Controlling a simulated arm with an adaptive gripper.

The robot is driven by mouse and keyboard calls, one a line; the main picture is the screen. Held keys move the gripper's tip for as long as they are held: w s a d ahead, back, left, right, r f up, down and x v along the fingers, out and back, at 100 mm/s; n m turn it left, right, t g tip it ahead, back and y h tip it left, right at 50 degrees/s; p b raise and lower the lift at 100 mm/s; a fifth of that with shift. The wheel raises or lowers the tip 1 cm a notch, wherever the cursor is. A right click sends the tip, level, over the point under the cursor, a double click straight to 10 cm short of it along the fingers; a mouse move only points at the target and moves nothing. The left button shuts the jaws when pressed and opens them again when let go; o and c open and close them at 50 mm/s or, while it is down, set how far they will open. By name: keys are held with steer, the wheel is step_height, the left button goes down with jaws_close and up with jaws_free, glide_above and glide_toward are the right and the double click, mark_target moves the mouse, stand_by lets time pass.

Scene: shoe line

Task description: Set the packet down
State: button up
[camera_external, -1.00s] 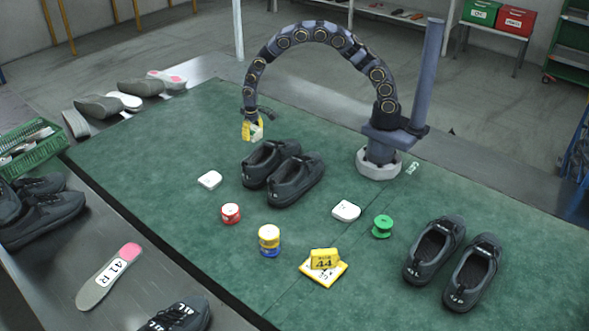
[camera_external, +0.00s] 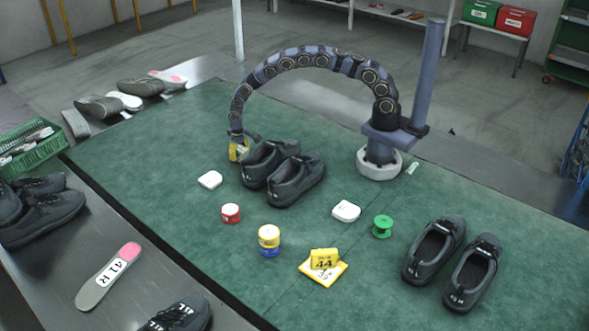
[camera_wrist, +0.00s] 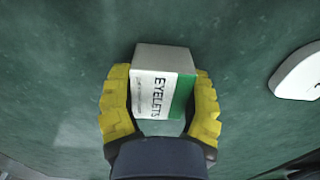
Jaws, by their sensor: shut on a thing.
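The packet (camera_wrist: 158,95) is a small white box with a green side and the word EYELETS, seen in the wrist view. My gripper (camera_wrist: 160,108) has yellow ribbed fingers and is shut on the packet, one finger on each side. In the external view my gripper (camera_external: 239,153) is low over the green mat (camera_external: 150,165), just left of a pair of black shoes (camera_external: 283,172). The packet is small and mostly hidden there. I cannot tell whether its underside touches the mat.
A white case (camera_external: 210,180) lies in front of my gripper. A red tin (camera_external: 231,213), a yellow and blue stack (camera_external: 269,241), a second white case (camera_external: 346,211), a green spool (camera_external: 382,227) and yellow cards (camera_external: 324,266) are further forward. The mat to the left is clear.

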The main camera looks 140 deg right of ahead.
steer(key=shift+f, duration=0.1)
steer(key=o, duration=1.1)
